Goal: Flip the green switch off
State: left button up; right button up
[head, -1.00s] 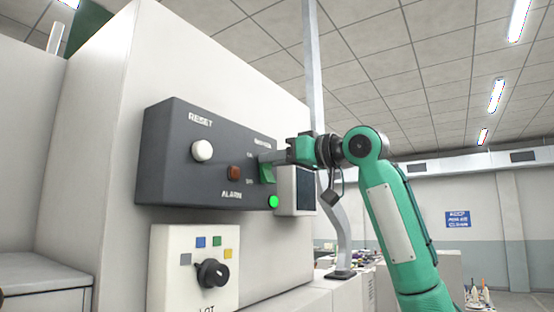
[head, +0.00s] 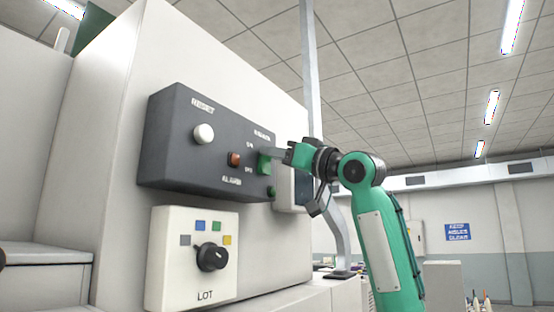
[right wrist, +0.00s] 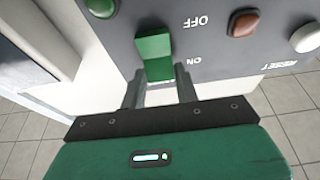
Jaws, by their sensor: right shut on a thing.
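The green switch (head: 264,165) is on the dark grey panel (head: 185,165), beside the ON and OFF labels. It also shows in the right wrist view (right wrist: 153,50), where the picture is upside down and its body reaches toward the OFF label. My right gripper (head: 277,153) is at the switch, with its fingers (right wrist: 160,88) on either side of the switch's near end, shut on it. The round green lamp (head: 272,192) below the switch looks dark. My left gripper is not in view.
A white reset button (head: 204,134) and a red-brown alarm light (head: 234,159) sit left of the switch. Below is a white LOT plate (head: 190,285) with a black knob (head: 212,257). A grey post (head: 309,70) stands behind my right gripper.

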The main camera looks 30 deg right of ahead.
jog(key=o, duration=1)
jog(key=b+v, duration=0.7)
jog(key=v, duration=0.6)
jog(key=shift+s+d+f, duration=0.1)
jog(key=shift+s+d, duration=0.15)
jog(key=shift+s, duration=0.1)
